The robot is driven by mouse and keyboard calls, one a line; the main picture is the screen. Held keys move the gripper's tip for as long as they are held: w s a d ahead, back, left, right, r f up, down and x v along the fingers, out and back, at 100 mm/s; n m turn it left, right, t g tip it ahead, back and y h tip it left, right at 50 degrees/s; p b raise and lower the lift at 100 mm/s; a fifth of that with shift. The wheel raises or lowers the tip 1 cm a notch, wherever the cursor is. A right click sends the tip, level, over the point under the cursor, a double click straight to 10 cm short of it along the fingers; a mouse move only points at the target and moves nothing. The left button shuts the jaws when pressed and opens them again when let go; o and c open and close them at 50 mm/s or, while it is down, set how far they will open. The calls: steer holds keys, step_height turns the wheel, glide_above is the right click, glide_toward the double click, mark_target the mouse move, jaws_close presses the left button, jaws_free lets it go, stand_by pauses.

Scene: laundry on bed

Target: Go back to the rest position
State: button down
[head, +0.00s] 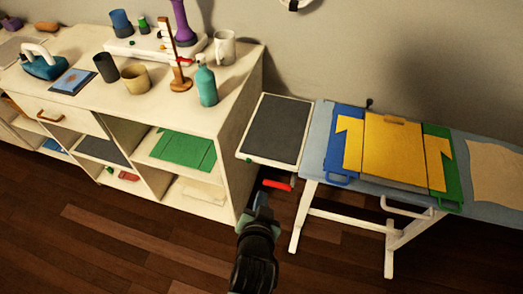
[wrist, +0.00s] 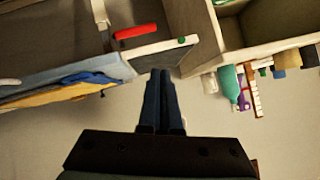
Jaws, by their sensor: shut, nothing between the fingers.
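My gripper (head: 262,203) is at the lower middle of the head view, in front of the gap between the white shelf unit and the ironing board. In the wrist view my gripper (wrist: 161,72) has its two dark fingers together, with nothing between them. A red bar (head: 277,185) shows just beyond the fingertips in the head view. The same red bar (wrist: 135,31) is up and left of the fingers in the wrist view, apart from them.
A white shelf unit (head: 236,135) with a teal bottle (head: 206,85) on top stands left. On the right, the ironing board (head: 319,125) carries a yellow shirt (head: 392,150) on a folding board; a dark panel (head: 275,128) adjoins it. Wooden floor (head: 150,245) in front is clear.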

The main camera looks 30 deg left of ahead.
steer(key=w+d+r+t, duration=0.2)
steer(key=w+r+t, duration=0.15)
steer(key=r, duration=0.65)
steer(key=w+d+r+t+p, duration=0.1)
steer(key=w+d+r+t, duration=0.2)
steer(key=r, duration=0.8)
steer(key=w+d+r+t, duration=0.15)
steer(key=w+r, duration=0.35)
steer(key=r, duration=0.5)
steer(key=s+d+r+t+h, duration=0.1)
steer(key=s+d+r+t, duration=0.2)
steer(key=r, duration=0.8)
steer(key=s+d+r+t+h, duration=0.2)
steer(key=s+d+r, duration=0.3)
steer(key=r, duration=0.6)
steer(key=s+d+r+m+t+h+p, duration=0.1)
steer(key=s+d+r+t+h, duration=0.1)
steer(key=r, duration=0.9)
steer(key=s+d+t, duration=0.1)
steer(key=s+t, duration=0.1)
steer(key=s, duration=0.1)
steer(key=shift+d+r, duration=0.4)
